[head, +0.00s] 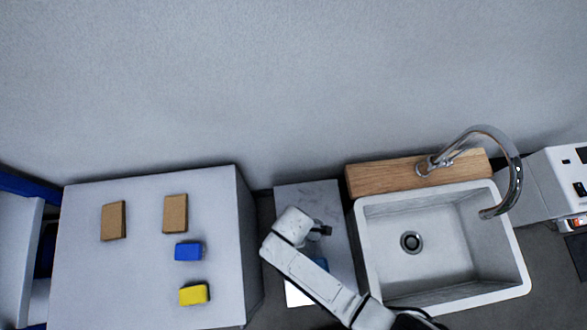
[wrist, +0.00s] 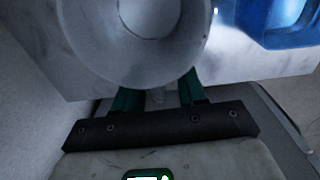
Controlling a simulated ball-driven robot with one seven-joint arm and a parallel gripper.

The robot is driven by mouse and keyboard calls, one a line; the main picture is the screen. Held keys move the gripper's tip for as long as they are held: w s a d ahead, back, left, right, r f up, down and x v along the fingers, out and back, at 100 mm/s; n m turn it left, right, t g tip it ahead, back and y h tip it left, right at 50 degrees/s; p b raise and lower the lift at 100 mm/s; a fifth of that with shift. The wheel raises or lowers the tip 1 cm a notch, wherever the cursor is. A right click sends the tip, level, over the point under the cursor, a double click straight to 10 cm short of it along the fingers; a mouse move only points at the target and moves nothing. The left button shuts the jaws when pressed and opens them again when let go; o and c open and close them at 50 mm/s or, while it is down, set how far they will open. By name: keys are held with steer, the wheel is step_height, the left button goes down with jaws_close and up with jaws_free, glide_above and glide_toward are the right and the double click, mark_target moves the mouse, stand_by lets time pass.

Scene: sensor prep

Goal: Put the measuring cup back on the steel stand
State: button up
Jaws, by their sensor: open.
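A round, pale grey cup-like thing, apparently the measuring cup (wrist: 92,42), fills the top middle of the wrist view. Its wide rim faces the camera. My gripper (wrist: 160,92) is open, with its green fingers pointing at the cup. The fingertips are hidden behind the cup's lower rim, so contact cannot be told. In the head view my gripper (head: 320,231) is a small dark end over a grey-topped stand (head: 305,190), perhaps the steel stand, left of the sink. My arm covers much of that top, and the cup cannot be made out there.
A blue thing (wrist: 280,25) is close right of the cup; a bit of blue (head: 321,264) shows beside my arm. The white sink (head: 440,220) with its tall curved tap (head: 515,165) stands right. A white table (head: 125,285) with brown, blue and yellow blocks stands left.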

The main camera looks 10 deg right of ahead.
step_height(320, 180, up, 12)
steer(key=p, duration=0.5)
steer(key=shift+s+r, duration=0.1)
steer(key=shift+s, duration=0.05)
steer(key=s+d+r+m, duration=0.3)
steer(key=d+r+m, duration=0.6)
steer(key=d, duration=0.3)
steer(key=s+d+r+m, duration=0.3)
steer(key=d+r+m, duration=0.6)
steer(key=d, duration=0.4)
steer(key=shift+s+d+m+t, duration=0.15)
steer(key=shift+s+m+t, duration=0.15)
steer(key=shift+t, duration=0.1)
